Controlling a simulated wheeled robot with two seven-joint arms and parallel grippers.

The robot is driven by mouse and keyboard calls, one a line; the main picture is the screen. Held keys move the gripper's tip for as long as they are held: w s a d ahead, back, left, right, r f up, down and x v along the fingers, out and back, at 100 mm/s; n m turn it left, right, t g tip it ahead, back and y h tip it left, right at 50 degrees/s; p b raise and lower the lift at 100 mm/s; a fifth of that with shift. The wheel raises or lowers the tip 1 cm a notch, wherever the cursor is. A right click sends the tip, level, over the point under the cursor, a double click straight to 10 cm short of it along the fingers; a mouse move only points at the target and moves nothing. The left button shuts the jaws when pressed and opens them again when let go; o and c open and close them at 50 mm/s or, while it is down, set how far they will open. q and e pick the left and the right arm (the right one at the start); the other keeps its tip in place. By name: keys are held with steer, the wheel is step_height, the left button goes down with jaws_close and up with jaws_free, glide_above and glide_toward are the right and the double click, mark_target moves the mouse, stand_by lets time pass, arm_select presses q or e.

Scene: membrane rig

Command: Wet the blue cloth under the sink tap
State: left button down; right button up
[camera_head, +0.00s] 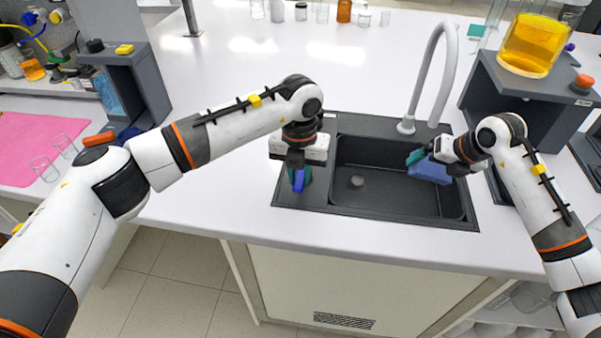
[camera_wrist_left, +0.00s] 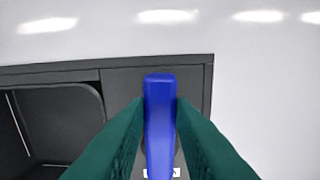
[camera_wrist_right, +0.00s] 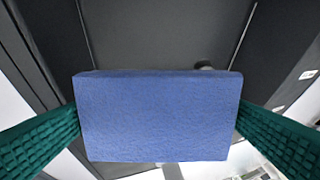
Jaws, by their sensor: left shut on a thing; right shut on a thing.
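The blue cloth (camera_head: 430,171) looks like a flat block over the right part of the dark sink basin (camera_head: 375,185). My right gripper (camera_head: 416,160) is shut on it, and it fills the middle of the right wrist view (camera_wrist_right: 158,115) between green fingers. The pale gooseneck tap (camera_head: 450,70) arches behind the basin, its spout end just above the cloth in the picture. No water shows. My left gripper (camera_head: 298,178) is shut on an upright blue bar, seen in the left wrist view (camera_wrist_left: 160,120), over the sink's left ledge. The bar's lower end is hidden.
A grey stand (camera_head: 535,95) with a flask of yellow liquid (camera_head: 533,42) is right of the sink. Another grey stand (camera_head: 140,80) and a pink mat (camera_head: 35,140) with glasses lie left. The white counter (camera_head: 220,90) behind the sink is mostly clear.

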arm_select(q)
steer(key=shift+w+a+m, duration=0.15)
steer(key=shift+a+m, duration=0.1)
steer(key=shift+m, duration=0.4)
steer(key=shift+w+a+m, duration=0.1)
steer(key=shift+a+m, duration=0.15)
steer(key=shift+m, duration=0.4)
steer(key=c, duration=1.2)
jaws_free()
steer(key=shift+c, duration=0.2)
step_height(320, 180, up, 12)
